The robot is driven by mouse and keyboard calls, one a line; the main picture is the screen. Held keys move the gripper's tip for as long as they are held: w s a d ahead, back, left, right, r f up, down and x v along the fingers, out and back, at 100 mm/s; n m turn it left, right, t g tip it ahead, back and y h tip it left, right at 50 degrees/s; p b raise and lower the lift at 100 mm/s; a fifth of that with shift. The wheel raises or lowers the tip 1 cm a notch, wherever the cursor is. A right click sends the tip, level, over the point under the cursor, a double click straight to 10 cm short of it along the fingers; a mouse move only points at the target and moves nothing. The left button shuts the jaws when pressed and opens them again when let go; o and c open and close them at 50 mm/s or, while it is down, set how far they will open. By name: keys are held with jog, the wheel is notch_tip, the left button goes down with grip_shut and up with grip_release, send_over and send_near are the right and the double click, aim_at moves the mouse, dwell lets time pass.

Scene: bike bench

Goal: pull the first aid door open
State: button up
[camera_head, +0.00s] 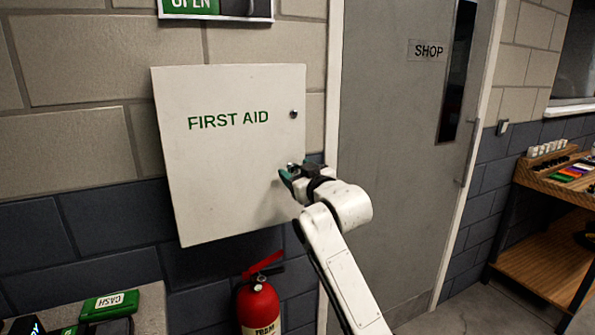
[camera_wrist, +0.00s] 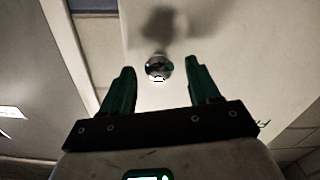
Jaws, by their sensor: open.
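The white first aid door (camera_head: 225,165), with green FIRST AID lettering, hangs on the wall left of centre in the head view. It looks flat to the wall; I cannot tell whether it is slightly ajar. My gripper (camera_head: 287,174) is at its lower right part, with the green fingers pointing at the door. In the wrist view my gripper (camera_wrist: 160,66) is open, one finger on each side of a round shiny knob (camera_wrist: 158,68). The knob appears between the fingertips, with gaps on both sides. The door surface (camera_wrist: 225,60) fills the view behind it.
A red fire extinguisher (camera_head: 259,302) stands below the cabinet. A grey SHOP door (camera_head: 400,170) is to the right.

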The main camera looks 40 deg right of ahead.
jog(key=shift+c, duration=0.2)
grip_shut()
dwell(0.4)
